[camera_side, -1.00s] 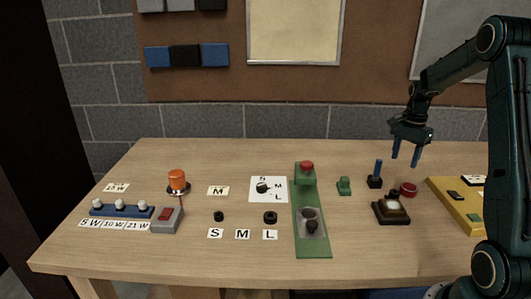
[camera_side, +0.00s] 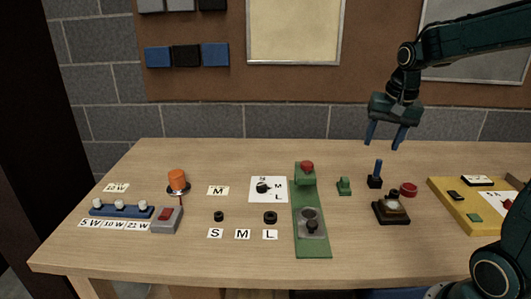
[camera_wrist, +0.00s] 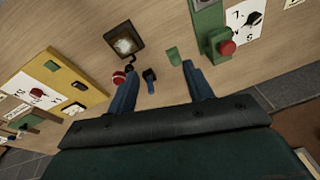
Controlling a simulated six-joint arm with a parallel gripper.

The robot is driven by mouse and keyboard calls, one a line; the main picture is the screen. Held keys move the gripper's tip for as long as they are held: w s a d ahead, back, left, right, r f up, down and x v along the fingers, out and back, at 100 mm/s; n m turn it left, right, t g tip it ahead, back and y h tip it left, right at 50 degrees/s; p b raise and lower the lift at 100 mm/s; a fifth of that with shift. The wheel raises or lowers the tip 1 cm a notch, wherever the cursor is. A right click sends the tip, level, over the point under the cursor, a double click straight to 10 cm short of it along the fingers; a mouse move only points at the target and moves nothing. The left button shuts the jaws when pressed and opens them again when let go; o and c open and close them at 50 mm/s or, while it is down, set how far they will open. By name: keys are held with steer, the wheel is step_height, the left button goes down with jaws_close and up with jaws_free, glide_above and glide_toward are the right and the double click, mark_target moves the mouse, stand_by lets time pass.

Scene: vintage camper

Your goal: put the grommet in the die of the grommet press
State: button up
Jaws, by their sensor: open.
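A small black ring, a grommet by its look (camera_side: 219,216), lies above the S label. A larger black grommet (camera_side: 270,217) lies above the L label. The spot above the M label is bare. The long green press (camera_side: 312,246) has a red knob at its far end and a grey plate near its front. A dark cup and a black piece sit on that plate; I cannot tell which is the die. The press's far end shows in the wrist view (camera_wrist: 208,22). My gripper (camera_side: 383,143) is open and empty, high above the table, right of the press.
A blue-handled stick (camera_side: 376,172), a green block (camera_side: 344,186), a red button (camera_side: 408,189) and a brown box (camera_side: 391,213) stand below my gripper. A yellow board (camera_side: 455,207) is at the right. A dial card (camera_side: 277,185), orange lamp (camera_side: 177,178) and M card (camera_side: 218,190) are left.

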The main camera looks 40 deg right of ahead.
steer(key=s+a+r+n+t+y, duration=0.1)
steer(key=s+a+n+t, duration=0.2)
steer(key=s+a+n, duration=0.8)
steer(key=s+a, duration=0.2)
steer(key=a, duration=0.3)
steer(key=shift+a+r, duration=0.25)
steer(key=shift+r, duration=0.15)
steer(key=shift+o, duration=0.6)
steer(key=shift+w, duration=0.15)
